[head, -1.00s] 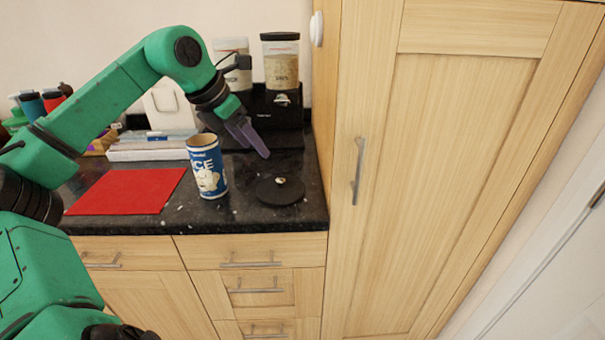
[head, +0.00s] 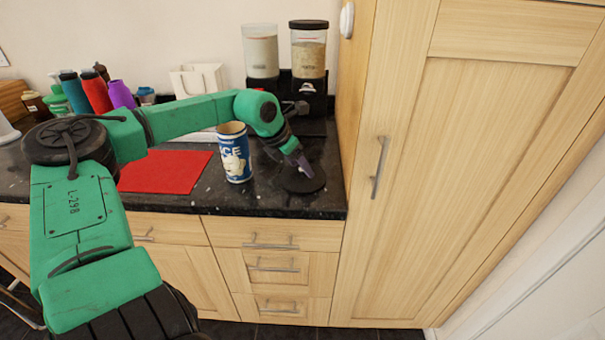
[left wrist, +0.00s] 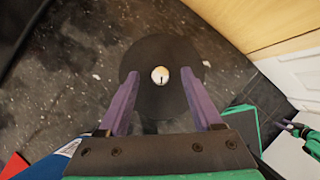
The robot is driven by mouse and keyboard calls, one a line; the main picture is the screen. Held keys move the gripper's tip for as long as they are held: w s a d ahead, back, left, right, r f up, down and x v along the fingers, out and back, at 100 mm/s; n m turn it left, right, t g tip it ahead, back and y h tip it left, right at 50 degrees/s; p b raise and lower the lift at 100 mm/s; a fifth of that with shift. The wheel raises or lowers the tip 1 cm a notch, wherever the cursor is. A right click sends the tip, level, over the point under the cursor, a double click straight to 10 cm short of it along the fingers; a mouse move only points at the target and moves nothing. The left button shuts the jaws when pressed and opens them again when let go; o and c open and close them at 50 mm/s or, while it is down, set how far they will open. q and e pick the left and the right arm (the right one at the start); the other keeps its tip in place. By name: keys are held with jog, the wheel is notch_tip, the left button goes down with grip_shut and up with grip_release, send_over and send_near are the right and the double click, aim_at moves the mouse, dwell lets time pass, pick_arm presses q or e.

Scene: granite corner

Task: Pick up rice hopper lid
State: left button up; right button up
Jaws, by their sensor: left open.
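The rice hopper lid (head: 297,187) is a flat black disc lying on the dark granite counter near its front right corner. In the left wrist view the lid (left wrist: 160,99) shows from above with a pale round knob (left wrist: 160,75) at its centre. My left gripper (head: 306,171) is just over the lid in the head view and hides part of it. In the left wrist view the purple fingers of my left gripper (left wrist: 162,72) are open, one on each side of the knob, with nothing between them touching it.
A blue rice container (head: 235,160), open at the top, stands left of the lid. A red mat (head: 170,172) lies further left. Two clear hoppers (head: 309,55) stand behind on a black base. A tall wooden cupboard (head: 420,190) closes off the right side.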

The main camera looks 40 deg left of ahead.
pick_arm(q)
jog(key=shift+w+f, duration=0.25)
jog(key=shift+f, duration=0.05)
grip_shut()
jog(key=shift+r, duration=0.1)
